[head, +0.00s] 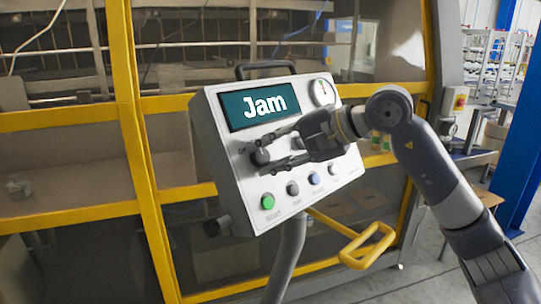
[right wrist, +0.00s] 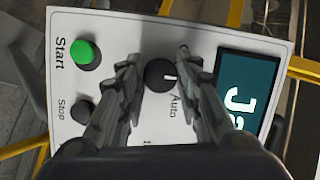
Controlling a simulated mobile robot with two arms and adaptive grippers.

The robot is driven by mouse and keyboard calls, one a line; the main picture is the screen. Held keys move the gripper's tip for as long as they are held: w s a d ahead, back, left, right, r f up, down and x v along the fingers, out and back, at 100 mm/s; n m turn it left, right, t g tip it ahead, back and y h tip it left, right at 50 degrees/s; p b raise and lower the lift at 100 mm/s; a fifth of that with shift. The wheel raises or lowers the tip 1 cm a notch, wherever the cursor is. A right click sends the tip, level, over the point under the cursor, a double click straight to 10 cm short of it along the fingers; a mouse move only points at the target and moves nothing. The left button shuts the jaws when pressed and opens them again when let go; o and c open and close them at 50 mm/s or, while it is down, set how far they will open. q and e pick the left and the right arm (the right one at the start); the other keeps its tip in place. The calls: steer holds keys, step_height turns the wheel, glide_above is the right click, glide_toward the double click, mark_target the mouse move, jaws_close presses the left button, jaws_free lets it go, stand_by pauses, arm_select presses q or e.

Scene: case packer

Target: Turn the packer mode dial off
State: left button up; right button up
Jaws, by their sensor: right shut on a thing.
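The packer mode dial (head: 260,157) is a dark round knob on the grey control panel (head: 232,185), below the screen (head: 259,101) that reads "Jam". My right gripper (head: 257,159) reaches in from the right and is shut on the dial, one finger above it and one below. In the right wrist view the dial (right wrist: 159,76) sits between the fingers of my right gripper (right wrist: 154,62). Its white mark points toward the screen side, and an "Auto" label (right wrist: 174,105) is beside it. Another label is mostly hidden by the fingers. My left gripper is out of view.
A green Start button (right wrist: 84,54) and a dark Stop button (right wrist: 81,111) are near the dial.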

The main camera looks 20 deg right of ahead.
steer(key=n+h, duration=0.1)
steer(key=n, duration=0.2)
steer(key=n+g+p, duration=0.1)
steer(key=n, duration=0.2)
steer(key=shift+a+r+h, duration=0.1)
steer(key=shift+r+h, duration=0.05)
steer(key=shift+h, duration=0.25)
steer(key=shift+n+h+p, duration=0.4)
steer(key=shift+n+h, duration=0.1)
steer(key=shift+n, duration=1)
steer(key=o, duration=1)
steer(key=shift+o, duration=0.2)
steer(key=shift+w, duration=0.1)
steer(key=shift+s+r, duration=0.2)
steer(key=shift+r, duration=0.1)
steer(key=v, duration=1.1)
steer(key=shift+r, duration=0.1)
